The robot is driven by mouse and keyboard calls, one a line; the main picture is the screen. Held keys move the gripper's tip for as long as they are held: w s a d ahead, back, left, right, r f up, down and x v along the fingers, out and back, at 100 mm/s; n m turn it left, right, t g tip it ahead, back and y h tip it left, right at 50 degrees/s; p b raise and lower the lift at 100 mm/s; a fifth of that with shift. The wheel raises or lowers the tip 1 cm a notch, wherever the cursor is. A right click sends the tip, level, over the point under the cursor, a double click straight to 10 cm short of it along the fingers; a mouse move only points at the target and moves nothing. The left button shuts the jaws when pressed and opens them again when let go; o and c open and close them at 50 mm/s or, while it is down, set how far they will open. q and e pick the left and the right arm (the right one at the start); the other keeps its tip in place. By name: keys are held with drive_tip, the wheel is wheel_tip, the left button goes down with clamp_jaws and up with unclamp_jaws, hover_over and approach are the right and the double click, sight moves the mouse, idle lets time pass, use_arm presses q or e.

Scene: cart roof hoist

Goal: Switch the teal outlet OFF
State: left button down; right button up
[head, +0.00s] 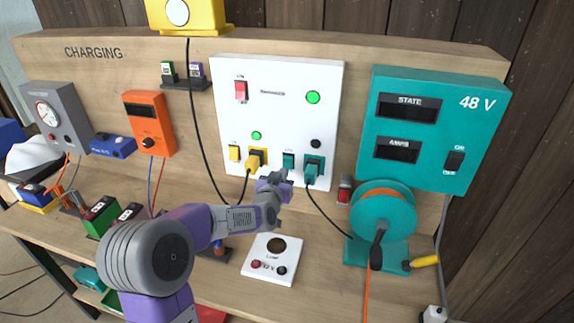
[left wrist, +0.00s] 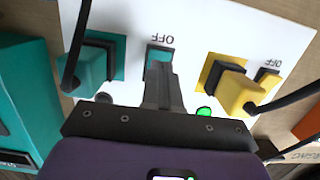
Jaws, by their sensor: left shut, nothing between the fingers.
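The teal outlet's switch (head: 289,160) is on the white panel, left of the teal socket with its plug (head: 314,168). The switch also shows in the left wrist view (left wrist: 161,54), upside down, with the word OFF beside it. The lamp above the teal outlet (head: 316,143) is dark. My left gripper (head: 284,179) is shut and empty, just in front of the panel. In the left wrist view its fingertips (left wrist: 160,72) overlap the teal switch and hide part of it. I cannot tell whether they touch. My right gripper is not in view.
The yellow switch (head: 235,153) and yellow plug (head: 256,158) are close to the left; their lamp (head: 256,135) is lit green. A red switch (head: 241,90) and a green lamp (head: 313,97) are higher up. Black cables hang near my gripper. A teal reel (head: 383,218) stands right.

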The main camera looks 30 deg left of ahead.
use_arm(q)
drive_tip(key=shift+b+v, duration=0.4)
drive_tip(key=shift+v, duration=1.95)
drive_tip(key=shift+r, duration=0.15)
